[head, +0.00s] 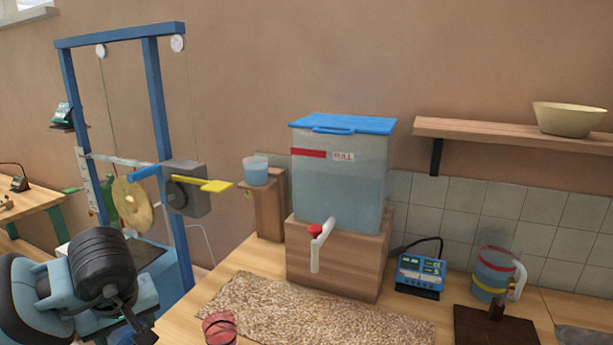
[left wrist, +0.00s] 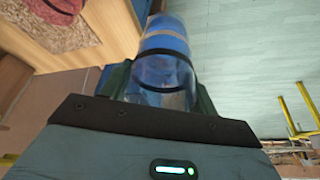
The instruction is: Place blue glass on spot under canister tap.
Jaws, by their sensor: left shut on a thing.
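The blue glass (left wrist: 165,45) is between the two dark fingers of my left gripper (left wrist: 160,88) in the left wrist view; its part nearer the camera is clear with a dark rim. In the head view my left gripper (head: 128,333) is at the bottom left, left of the table's edge, and the held glass is hardly visible there. The canister (head: 340,180), with a blue lid, stands on a wooden block (head: 340,258). Its white tap (head: 318,250) with a red knob hangs over the front, above a speckled mat (head: 310,318). No separate marked spot is distinguishable. My right gripper is out of view.
A red glass (head: 220,328) stands at the mat's left front. A light-blue cup (head: 255,170) sits on a wooden post left of the canister. A blue device (head: 420,275) and a banded jug (head: 493,272) stand to the right. A blue frame (head: 158,120) rises at left.

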